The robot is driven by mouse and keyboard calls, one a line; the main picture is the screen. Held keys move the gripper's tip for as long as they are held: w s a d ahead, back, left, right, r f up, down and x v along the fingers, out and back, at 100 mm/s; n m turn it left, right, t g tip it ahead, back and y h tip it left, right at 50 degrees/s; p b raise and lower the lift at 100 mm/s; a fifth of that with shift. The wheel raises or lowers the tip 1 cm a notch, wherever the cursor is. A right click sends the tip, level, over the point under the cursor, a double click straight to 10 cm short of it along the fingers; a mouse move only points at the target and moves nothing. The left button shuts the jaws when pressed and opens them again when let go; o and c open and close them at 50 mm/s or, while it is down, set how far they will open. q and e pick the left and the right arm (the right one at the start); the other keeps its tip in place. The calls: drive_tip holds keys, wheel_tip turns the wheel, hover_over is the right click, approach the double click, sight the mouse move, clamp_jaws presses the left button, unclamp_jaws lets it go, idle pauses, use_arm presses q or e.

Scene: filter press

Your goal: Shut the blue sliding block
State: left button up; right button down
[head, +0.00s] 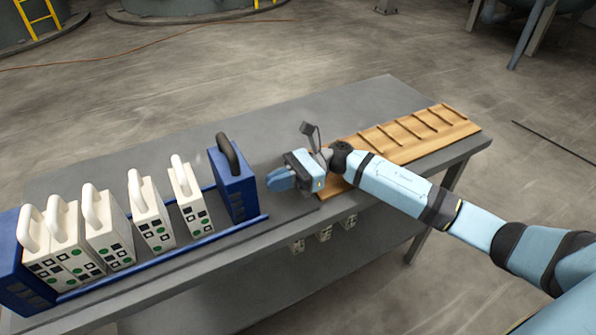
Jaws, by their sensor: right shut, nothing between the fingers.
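The blue sliding block (235,184), with a black handle on top, stands upright at the right end of a blue rail frame (170,259). Several white plates (153,220) with white handles stand in the frame to its left, with gaps between some of them. A blue end block (22,270) stands at the far left. My right gripper (272,180) is shut and empty, just right of the blue sliding block. Its tips point left towards the block; whether they touch it I cannot tell. My left gripper is not in view.
The grey table (290,110) carries the frame. A wooden slotted rack (420,138) lies at its right end, partly behind my right arm. Small white items (324,234) show below the table's front edge. The tabletop behind the frame is clear.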

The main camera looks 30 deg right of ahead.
sight(227, 201)
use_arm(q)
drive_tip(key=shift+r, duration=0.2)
use_arm(e)
drive_tip(key=shift+a, duration=1.2)
drive_tip(key=a+b, duration=0.2)
drive_tip(key=a, duration=0.7)
drive_tip(key=shift+s, duration=0.15)
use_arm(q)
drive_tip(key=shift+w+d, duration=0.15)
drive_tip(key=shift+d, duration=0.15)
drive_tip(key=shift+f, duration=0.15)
use_arm(e)
drive_tip(key=shift+d, duration=0.15)
